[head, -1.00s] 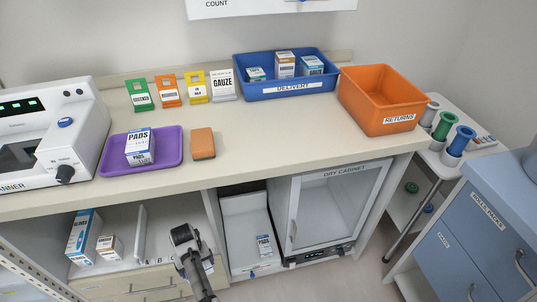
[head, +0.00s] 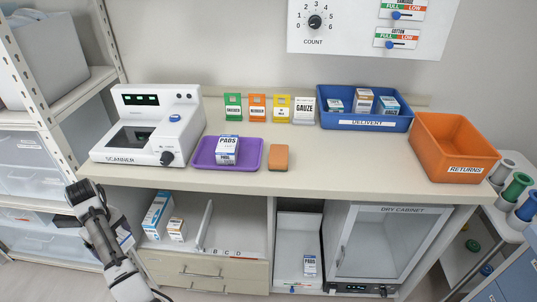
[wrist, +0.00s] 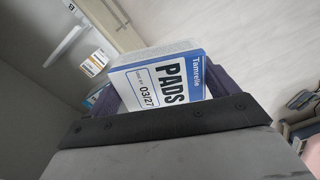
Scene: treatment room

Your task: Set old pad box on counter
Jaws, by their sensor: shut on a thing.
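In the wrist view my gripper (wrist: 162,88) is shut on a white and blue pad box (wrist: 150,75), labelled Tamrelle PADS with the date 03/27. The dark fingers lie on both sides of it. In the head view my arm is at the lower left, in front of the shelving and below counter height; only a small white and blue part of the held box (head: 125,239) shows beside it. The counter (head: 340,160) is beige.
The scanner (head: 150,122) stands left of the tray, an orange-brown block (head: 278,158) right of it. A blue delivery bin (head: 365,123) and orange returns bin (head: 455,147) stand farther right. The counter between block and returns bin is clear. Another pads box (head: 310,266) is in the lower bay.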

